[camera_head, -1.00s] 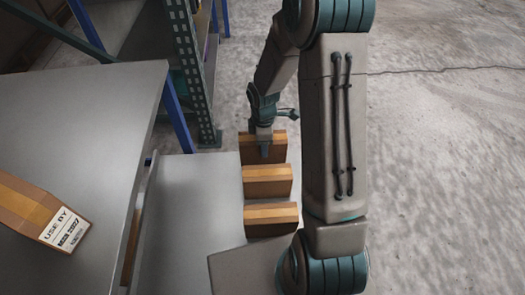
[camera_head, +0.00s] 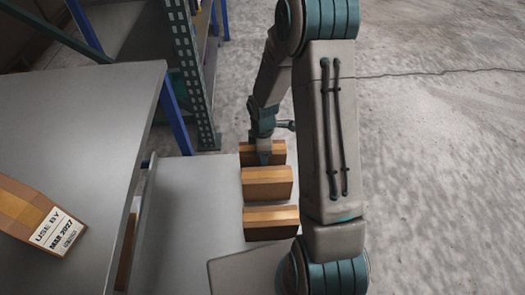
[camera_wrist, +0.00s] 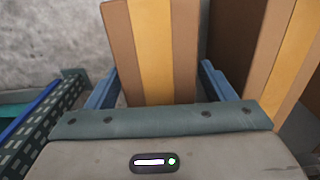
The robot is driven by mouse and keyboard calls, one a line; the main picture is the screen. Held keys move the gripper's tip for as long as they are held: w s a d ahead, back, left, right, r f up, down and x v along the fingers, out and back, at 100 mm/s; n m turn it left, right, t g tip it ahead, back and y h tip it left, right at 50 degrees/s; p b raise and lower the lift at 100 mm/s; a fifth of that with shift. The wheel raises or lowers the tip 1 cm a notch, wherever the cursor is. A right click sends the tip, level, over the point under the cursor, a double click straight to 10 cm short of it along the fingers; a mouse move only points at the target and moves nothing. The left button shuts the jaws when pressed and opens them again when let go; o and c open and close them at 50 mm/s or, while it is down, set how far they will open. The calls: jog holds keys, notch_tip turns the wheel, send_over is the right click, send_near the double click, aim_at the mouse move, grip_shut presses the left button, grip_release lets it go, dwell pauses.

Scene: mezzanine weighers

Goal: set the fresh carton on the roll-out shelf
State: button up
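My gripper (camera_head: 264,158) points down at the farthest of three brown cartons with an orange band. It is shut on this far carton (camera_head: 280,148); in the wrist view its fingers lie against both sides of the carton (camera_wrist: 150,50). The roll-out shelf (camera_head: 190,215) is the grey surface below the table, pulled out to the right. The far carton is at the shelf's far right end; whether its base touches is hidden. Another carton (camera_head: 25,212) lies on the table, labelled "USE BY MAR 2027". No label shows on the held carton.
A middle carton (camera_head: 267,184) and a near carton (camera_head: 271,223) stand in line along the shelf's right side, close to the held one. The grey table (camera_head: 75,110) overhangs the shelf's left. A green rack post (camera_head: 196,85) stands behind. The shelf's left part is bare.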

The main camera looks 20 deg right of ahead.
notch_tip(320, 180, up, 13)
jog(key=p, duration=0.4)
jog(key=s+r+m+t, duration=0.1)
jog(key=s+r+m, duration=1.3)
jog(key=s, duration=0.4)
jog(key=shift+s+r+m, duration=0.15)
jog(key=shift+r+m, duration=0.15)
jog(key=shift+m, duration=0.6)
jog(key=shift+d, duration=0.1)
